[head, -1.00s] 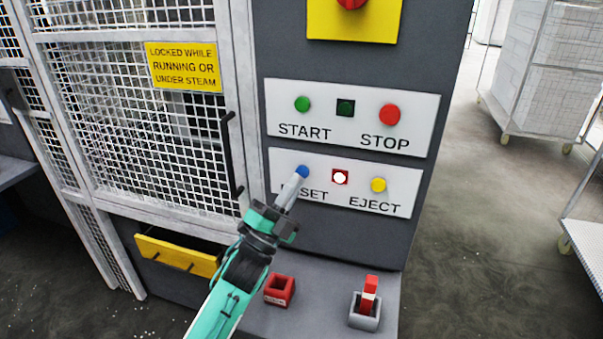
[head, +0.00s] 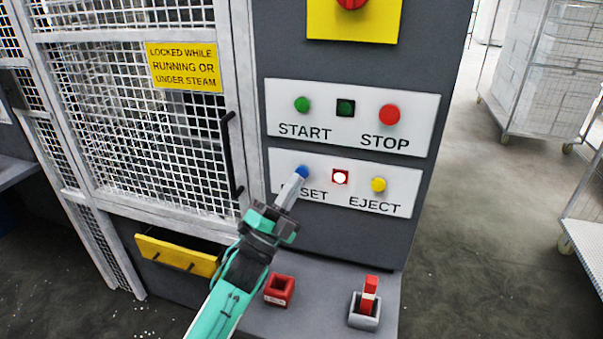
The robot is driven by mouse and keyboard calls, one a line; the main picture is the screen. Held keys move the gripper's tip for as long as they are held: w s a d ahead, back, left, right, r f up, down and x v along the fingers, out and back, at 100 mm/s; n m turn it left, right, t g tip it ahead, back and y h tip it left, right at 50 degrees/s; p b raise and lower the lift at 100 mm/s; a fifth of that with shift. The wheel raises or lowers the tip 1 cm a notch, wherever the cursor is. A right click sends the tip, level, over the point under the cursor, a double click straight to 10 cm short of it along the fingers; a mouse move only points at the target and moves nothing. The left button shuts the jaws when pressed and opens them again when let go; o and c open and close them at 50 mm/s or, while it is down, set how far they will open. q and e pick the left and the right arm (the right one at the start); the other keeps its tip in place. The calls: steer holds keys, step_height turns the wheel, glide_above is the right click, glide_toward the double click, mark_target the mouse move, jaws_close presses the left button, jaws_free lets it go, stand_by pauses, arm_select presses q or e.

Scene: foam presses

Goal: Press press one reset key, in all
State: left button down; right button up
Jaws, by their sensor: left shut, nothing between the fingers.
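The blue RESET button (head: 302,171) sits at the left of the lower white label plate (head: 320,206). My left gripper (head: 297,180) is shut and empty, its tip at the lower edge of the blue button. I cannot tell whether it touches the button. The gripper hides the first letters of the RESET label. The lamp (head: 340,177) right of the button is lit, white with a red rim. The yellow EJECT button (head: 378,184) is further right. My right gripper is out of view.
Above are the green START button (head: 302,104), a dark green lamp (head: 345,108) and the red STOP button (head: 389,114). A mesh door (head: 150,130) stands left.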

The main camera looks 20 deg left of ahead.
arm_select(q)
steer(key=shift+w, duration=0.15)
steer(key=shift+w, duration=0.3)
steer(key=shift+w, duration=0.35)
stand_by(0.6)
steer(key=shift+s, duration=0.85)
